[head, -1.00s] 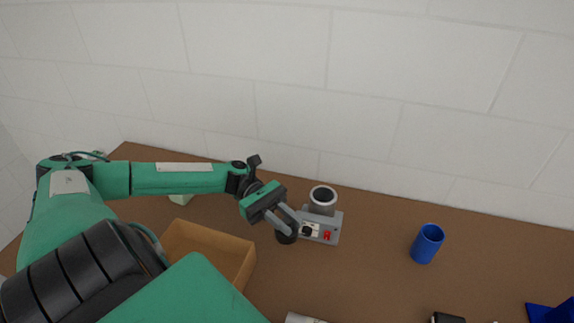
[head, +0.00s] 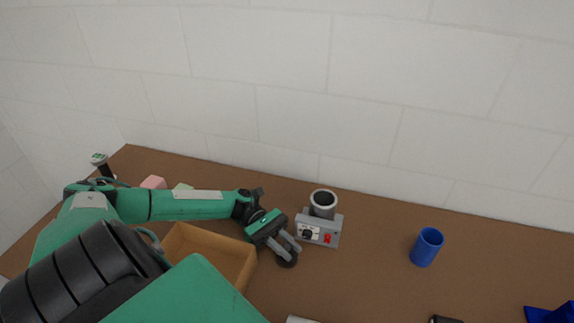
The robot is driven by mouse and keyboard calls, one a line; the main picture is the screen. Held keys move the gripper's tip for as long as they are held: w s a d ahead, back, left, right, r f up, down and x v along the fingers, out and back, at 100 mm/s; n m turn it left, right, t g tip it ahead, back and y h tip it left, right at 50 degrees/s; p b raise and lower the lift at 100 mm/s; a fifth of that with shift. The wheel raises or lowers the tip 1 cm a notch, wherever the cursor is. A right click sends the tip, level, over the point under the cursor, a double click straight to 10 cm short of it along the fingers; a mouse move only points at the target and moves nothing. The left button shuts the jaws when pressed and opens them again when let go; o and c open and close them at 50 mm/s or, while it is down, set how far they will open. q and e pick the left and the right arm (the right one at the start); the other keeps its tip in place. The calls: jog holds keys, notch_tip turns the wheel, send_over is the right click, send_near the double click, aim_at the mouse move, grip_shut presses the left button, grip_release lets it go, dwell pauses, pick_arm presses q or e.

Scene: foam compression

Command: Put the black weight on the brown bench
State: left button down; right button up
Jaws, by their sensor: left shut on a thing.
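The black weight (head: 287,262) is a small dark round piece at the tips of my left gripper (head: 289,249). My left gripper is shut on it, just in front of the grey device. The fingers hide part of the weight, and I cannot tell whether it touches the bench top. The brown bench (head: 375,282) spreads across the lower part of the head view. My right gripper is not in view.
A grey device (head: 332,232) with a cylinder (head: 323,203) stands behind the weight. An open tan box (head: 240,258) is left of it. A blue cup (head: 427,246) stands to the right. Bare bench lies between the device and the cup.

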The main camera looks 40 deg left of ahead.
pick_arm(q)
jog(key=shift+f, duration=0.1)
jog(key=c, duration=1.3)
grip_release()
jog(key=shift+o, duration=0.2)
jog(key=a+b, duration=0.1)
jog(key=a, duration=0.2)
jog(key=a+b, duration=0.1)
jog(key=a, duration=0.3)
jog(key=w+a+b, duration=0.1)
jog(key=a, duration=0.3)
jog(key=shift+a+b, duration=0.3)
jog(key=shift+a, duration=0.2)
